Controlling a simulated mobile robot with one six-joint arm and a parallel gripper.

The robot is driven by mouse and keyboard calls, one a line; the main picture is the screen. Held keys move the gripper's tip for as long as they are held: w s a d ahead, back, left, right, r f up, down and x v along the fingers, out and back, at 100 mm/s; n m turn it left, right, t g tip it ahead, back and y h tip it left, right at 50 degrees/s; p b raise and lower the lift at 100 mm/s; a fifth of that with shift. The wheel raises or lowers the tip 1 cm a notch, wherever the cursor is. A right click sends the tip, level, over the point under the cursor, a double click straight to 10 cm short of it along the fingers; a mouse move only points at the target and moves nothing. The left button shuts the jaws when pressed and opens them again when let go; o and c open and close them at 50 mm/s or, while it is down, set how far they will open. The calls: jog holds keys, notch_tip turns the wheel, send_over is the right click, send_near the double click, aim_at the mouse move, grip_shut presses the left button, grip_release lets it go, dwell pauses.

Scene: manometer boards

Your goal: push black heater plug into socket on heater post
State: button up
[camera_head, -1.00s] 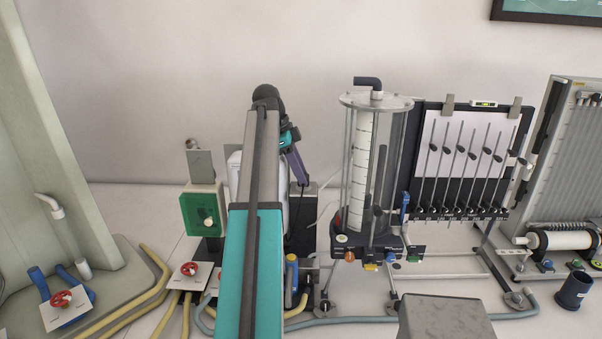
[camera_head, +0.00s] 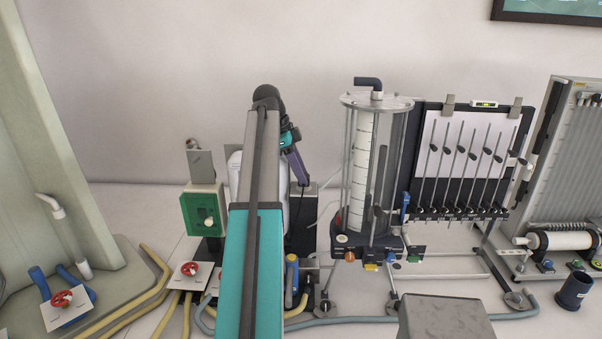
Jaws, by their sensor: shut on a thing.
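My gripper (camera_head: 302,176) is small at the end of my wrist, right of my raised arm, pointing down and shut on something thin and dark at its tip. I take that for the black heater plug, but it is too small to make out. Just below stands a dark grey upright box (camera_head: 302,222), possibly the heater post, partly hidden behind my arm. The socket cannot be made out, and I cannot tell whether the plug touches it.
A clear cylinder apparatus (camera_head: 371,165) stands close on the right, with a manometer board (camera_head: 468,160) beyond it. A green-fronted box (camera_head: 203,211) stands left of my arm.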

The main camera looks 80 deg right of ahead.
jog(key=shift+f, duration=0.65)
dwell(0.6)
jog(key=o, duration=1.1)
jog(key=shift+w+r+b, duration=0.1)
jog(key=shift+b, duration=0.25)
jog(key=shift+b+v, duration=0.4)
jog(key=shift+v, duration=0.5)
jog(key=p+v, duration=0.1)
jog(key=v, duration=0.2)
jog(key=shift+p+v, duration=1.2)
jog(key=shift+p, duration=0.3)
